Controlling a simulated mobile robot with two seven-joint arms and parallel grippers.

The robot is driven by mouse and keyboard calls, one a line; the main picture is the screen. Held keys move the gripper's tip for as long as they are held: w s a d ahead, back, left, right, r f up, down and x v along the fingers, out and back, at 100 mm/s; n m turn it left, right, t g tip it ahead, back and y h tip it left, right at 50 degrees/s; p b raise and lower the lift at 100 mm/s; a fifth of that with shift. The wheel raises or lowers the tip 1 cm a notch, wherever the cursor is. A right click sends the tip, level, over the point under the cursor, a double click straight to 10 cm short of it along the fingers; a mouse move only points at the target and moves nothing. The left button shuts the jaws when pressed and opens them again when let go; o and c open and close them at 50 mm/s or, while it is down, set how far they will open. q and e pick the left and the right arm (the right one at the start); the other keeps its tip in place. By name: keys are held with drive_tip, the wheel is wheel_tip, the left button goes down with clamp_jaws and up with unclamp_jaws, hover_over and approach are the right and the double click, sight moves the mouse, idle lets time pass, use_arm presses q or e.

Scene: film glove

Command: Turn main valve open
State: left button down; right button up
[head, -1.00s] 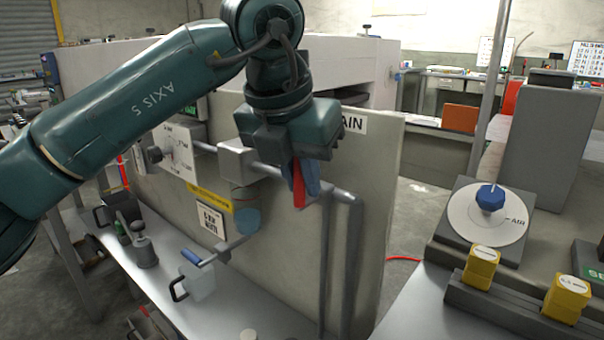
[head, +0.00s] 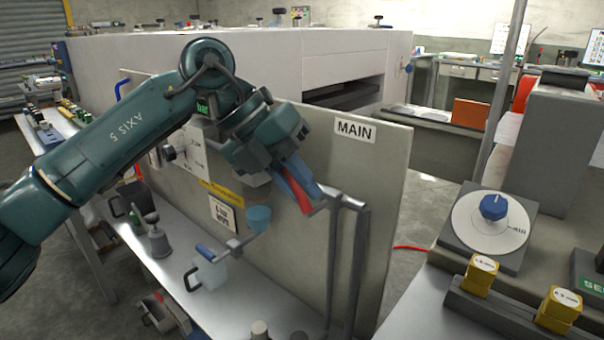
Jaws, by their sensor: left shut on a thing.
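The MAIN sign (head: 355,130) is at the upper right of the upright grey panel (head: 385,200). A red lever handle (head: 302,195), which I take to be the main valve's, shows in front of the panel, below and left of the sign. My left gripper (head: 306,196) is shut on this handle, with its bluish fingers on both sides of it. The gripper and handle slant down to the right. The gripper's body hides the valve body and the handle's upper end. A grey pipe (head: 361,255) runs down the panel beside the fingertips. My right gripper is not in view.
A dial with a blue knob (head: 493,206) and yellow blocks (head: 480,275) stand on the right bench. Open floor shows between panel and bench.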

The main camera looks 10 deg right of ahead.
use_arm(q)
drive_tip(key=shift+h, duration=0.3)
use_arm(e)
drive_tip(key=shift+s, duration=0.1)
use_arm(q)
drive_tip(key=c, duration=1.4)
unclamp_jaws()
